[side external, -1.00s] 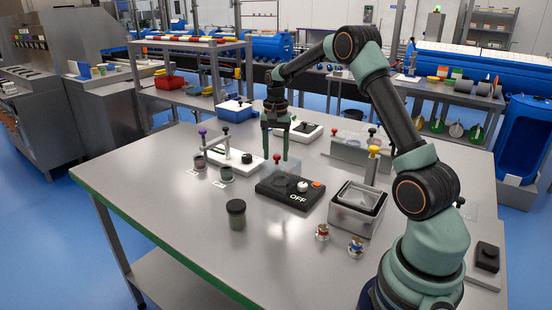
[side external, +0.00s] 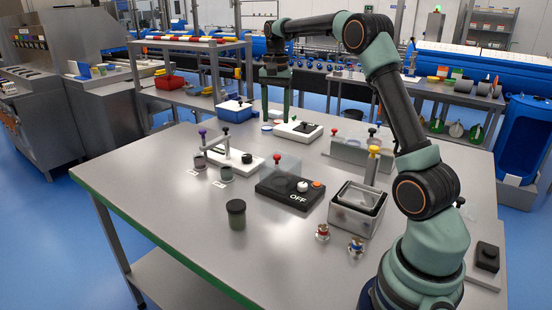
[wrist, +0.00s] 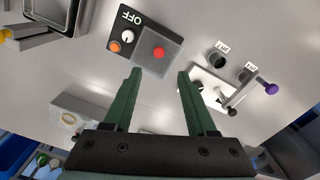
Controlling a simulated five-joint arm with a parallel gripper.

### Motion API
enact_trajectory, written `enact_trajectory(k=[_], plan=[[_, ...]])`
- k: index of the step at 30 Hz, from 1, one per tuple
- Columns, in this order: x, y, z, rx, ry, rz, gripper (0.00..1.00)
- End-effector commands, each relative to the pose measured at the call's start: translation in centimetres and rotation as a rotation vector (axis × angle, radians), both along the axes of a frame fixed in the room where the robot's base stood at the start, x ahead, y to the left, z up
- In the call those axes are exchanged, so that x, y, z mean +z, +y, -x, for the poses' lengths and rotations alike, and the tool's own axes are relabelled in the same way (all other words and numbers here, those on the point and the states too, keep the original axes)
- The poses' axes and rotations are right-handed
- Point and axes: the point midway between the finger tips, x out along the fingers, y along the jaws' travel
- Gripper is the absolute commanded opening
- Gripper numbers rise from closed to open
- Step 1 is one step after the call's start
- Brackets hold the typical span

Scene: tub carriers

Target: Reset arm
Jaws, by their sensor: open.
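My gripper (side external: 277,117) hangs over the far part of the table in the side view, fingers pointing down. In the wrist view its two green fingers (wrist: 158,72) are apart with nothing between them. It is well behind the black box marked OFF (side external: 290,190), which has a white knob, an orange button and a clear cover with a red knob. A white unit with a black top (side external: 298,130) is near the fingers in the side view. I cannot tell the exact gap between them.
A white stand with a purple knob (side external: 228,155) and small dark cups is at the left. A dark lidded jar (side external: 236,215) stands in front. A metal tub (side external: 357,208) and two small valve-like pieces (side external: 322,232) are at the right. The front left tabletop is clear.

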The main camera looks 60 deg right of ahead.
Motion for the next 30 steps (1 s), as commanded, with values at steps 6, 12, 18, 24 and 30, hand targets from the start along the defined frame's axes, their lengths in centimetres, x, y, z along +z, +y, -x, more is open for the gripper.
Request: enact_trajectory(k=[6,12,18,24,30], plan=[[0.0,0.0,0.0,0.0,0.0,0.0,0.57],[1.2,1.6,0.3,0.061,-0.025,0.013,0.57],[3.9,6.8,2.2,0.273,-0.105,0.056,0.57],[5.4,12.1,5.4,0.512,-0.193,0.109,0.57],[5.2,16.6,9.4,0.747,-0.281,0.167,0.57]])
